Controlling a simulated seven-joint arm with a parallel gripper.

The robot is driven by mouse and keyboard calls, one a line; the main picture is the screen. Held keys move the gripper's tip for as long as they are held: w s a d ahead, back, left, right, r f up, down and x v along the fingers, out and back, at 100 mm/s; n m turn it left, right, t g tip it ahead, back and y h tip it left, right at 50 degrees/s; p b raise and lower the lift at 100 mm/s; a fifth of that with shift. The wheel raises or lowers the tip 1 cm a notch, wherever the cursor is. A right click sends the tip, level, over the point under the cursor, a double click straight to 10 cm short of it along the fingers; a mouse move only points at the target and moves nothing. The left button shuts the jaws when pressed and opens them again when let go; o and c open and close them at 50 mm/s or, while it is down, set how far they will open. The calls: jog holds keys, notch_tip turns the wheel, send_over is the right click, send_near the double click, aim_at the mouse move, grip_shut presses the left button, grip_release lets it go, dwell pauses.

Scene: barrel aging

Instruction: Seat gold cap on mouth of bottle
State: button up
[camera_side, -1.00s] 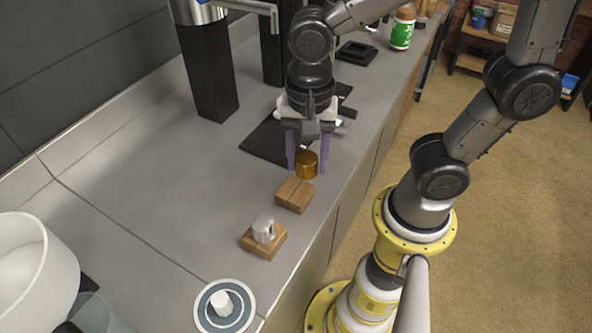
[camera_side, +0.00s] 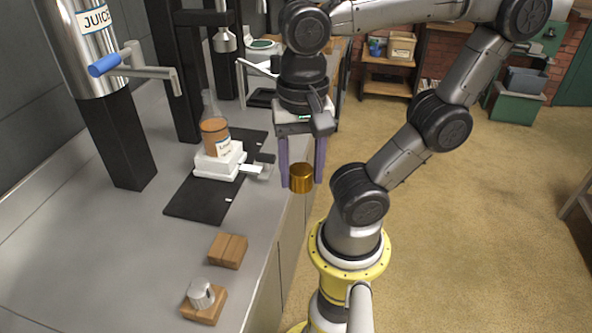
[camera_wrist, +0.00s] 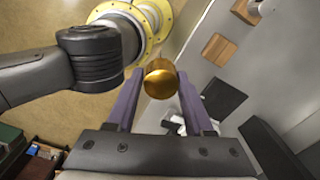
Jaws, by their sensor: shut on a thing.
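My gripper (camera_side: 301,180) points down with its purple fingers shut on the gold cap (camera_side: 302,178). In the side view the cap appears beyond the counter's front edge, to the right of the bottle. The wrist view shows the gold cap (camera_wrist: 160,80) between the two fingertips. The bottle (camera_side: 215,135) is clear glass with amber liquid and a white label. It stands upright on a white stand (camera_side: 219,162) on the black mat. Its narrow neck shows no cap. The bottle's mouth is lower left of the wrist joint in the side view, apart from the cap.
A bare wooden block (camera_side: 228,251) and a second block (camera_side: 204,305) holding a silver cap (camera_side: 201,293) lie toward the front. A steel juice dispenser (camera_side: 84,50) with a blue-handled tap stands left of the bottle. The black mat (camera_side: 190,206) has free room in front of the stand.

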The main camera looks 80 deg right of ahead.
aim_at(301, 169)
notch_tip(301, 169, up, 17)
jog(key=w+d+r, duration=0.1)
jog(key=w+d, duration=0.2)
jog(key=w, duration=0.5)
jog(key=w+d+r, duration=0.1)
jog(key=w+d, duration=0.2)
jog(key=w, duration=0.6)
jog(key=w+d+f, duration=0.2)
jog(key=w+d, duration=0.5)
jog(key=d, duration=0.5)
jog(key=shift+f, duration=2.45)
jog(key=shift+f+n, duration=0.1)
jog(key=shift+n, duration=0.2)
jog(key=shift+f, duration=1.9)
